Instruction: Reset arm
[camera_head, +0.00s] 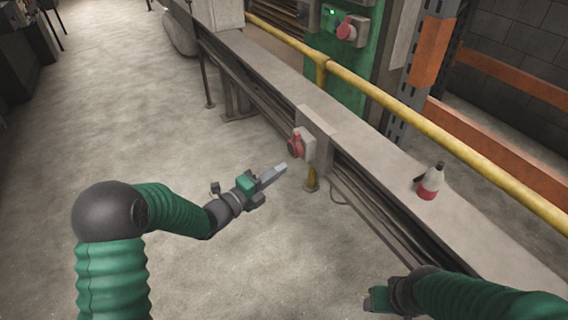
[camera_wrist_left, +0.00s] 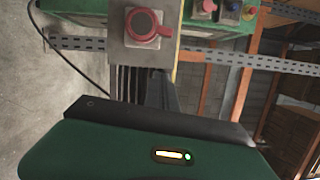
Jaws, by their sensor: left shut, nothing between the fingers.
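My left gripper (camera_head: 270,176) is shut and empty in the head view, its fingers pointing up and right at a red round knob or socket (camera_head: 296,145) on a grey box fixed to the side of the long ledge. A small gap shows between the fingertips and the red part. In the left wrist view the red round part (camera_wrist_left: 143,25) sits on its grey plate at the top. My right arm comes in at the lower right of the head view; its dark end (camera_head: 381,299) is partly cut off by the frame, and its fingers are not clear.
A long grey ledge (camera_head: 375,150) runs diagonally, with a yellow rail (camera_head: 400,108) behind it. A green cabinet (camera_head: 352,62) with a red knob stands behind.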

